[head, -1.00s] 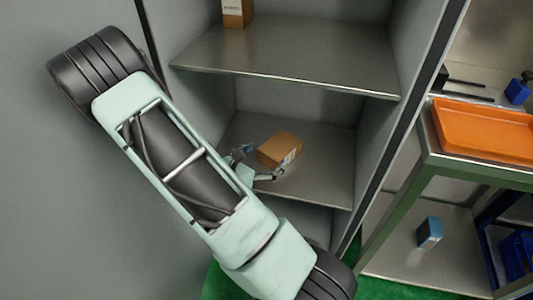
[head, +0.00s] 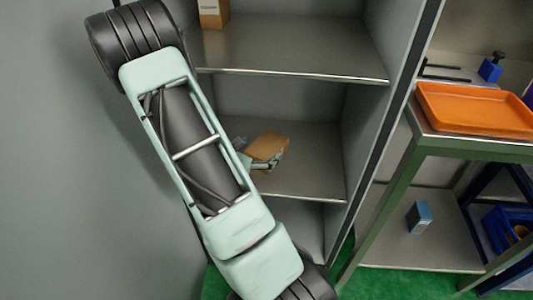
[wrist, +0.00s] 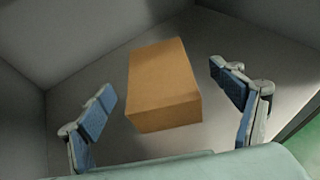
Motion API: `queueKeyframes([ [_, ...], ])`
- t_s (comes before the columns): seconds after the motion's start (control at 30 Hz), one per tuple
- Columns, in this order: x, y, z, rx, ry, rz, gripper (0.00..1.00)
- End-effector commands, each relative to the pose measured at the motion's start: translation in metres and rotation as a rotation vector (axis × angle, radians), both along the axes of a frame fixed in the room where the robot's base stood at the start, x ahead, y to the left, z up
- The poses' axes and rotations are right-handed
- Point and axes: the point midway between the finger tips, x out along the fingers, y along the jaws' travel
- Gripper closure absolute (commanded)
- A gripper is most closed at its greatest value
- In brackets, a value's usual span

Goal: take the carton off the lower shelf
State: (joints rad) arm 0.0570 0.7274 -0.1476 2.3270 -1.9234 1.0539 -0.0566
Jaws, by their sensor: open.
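The carton (head: 267,146) is a small brown box on the lower shelf (head: 315,170) of the grey cabinet. In the wrist view the carton (wrist: 162,85) lies between the two blue-padded fingers of my gripper (wrist: 168,105), with a gap on each side. The gap at the right finger looks smaller at the carton's far part. My gripper is open and its fingers reach toward the carton's near end. In the head view my arm hides part of the shelf, and the gripper (head: 262,158) is partly hidden behind it.
The upper shelf (head: 290,50) holds another carton (head: 213,14). The cabinet's side walls stand close on both sides. To the right, a metal table carries an orange tray (head: 475,108), with a blue box (head: 419,217) on its lower level.

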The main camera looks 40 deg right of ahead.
Motion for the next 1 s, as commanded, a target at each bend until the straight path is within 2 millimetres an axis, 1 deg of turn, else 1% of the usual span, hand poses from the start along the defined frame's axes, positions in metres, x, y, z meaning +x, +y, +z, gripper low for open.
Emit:
queueKeyframes([
  [0.23,0.004,-0.014,-0.01,0.0,0.0,-0.001,0.15],
  [0.37,0.009,-0.029,-0.023,0.001,0.001,-0.002,0.15],
  [0.5,0.013,-0.046,-0.028,0.0,0.0,-0.002,0.15],
  [0.6,0.014,-0.05,-0.028,0.0,0.0,-0.001,0.15],
  [0.73,0.014,-0.049,-0.028,0.0,0.0,0.0,0.15],
  [0.77,0.014,-0.049,-0.027,0.0,0.0,0.0,0.16],
  [1.0,0.014,-0.049,-0.027,0.0,0.0,0.0,0.42],
])
